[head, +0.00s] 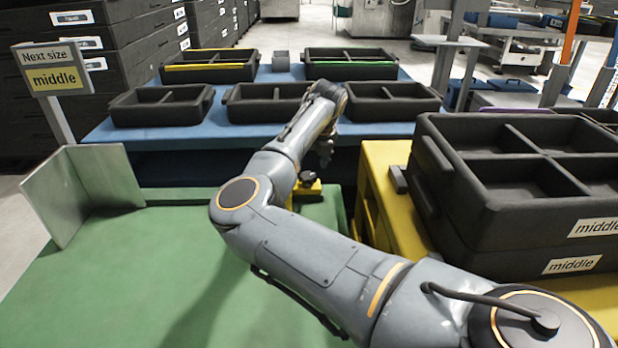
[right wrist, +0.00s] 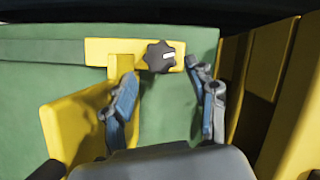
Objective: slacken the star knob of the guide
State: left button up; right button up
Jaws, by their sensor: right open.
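The star knob (right wrist: 160,57) is black and lobed, with a white mark on its face. It sits on the yellow bar of the guide (right wrist: 108,50), seen in the right wrist view. My right gripper (right wrist: 163,72) is open, its blue-grey fingers spread to the left and right of the knob in the picture. Whether a finger touches the knob I cannot tell. In the head view the right gripper (head: 324,150) hangs above the far right corner of the green table, close to the yellow guide (head: 313,187). My left gripper is not in view.
The green table (head: 110,265) is largely clear, with a grey angled plate (head: 103,190) at its left. A sign (head: 52,68) reads "Next size middle". Black divided trays stand on a blue table (head: 185,133) behind. Stacked "middle" crates (head: 470,215) stand on a yellow stand at the right.

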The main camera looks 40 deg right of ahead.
aim_at(308, 175)
jog(key=shift+b+x, duration=0.55)
jog(key=shift+x, duration=1.75)
jog(key=c, duration=0.9)
jog(key=shift+o, duration=0.2)
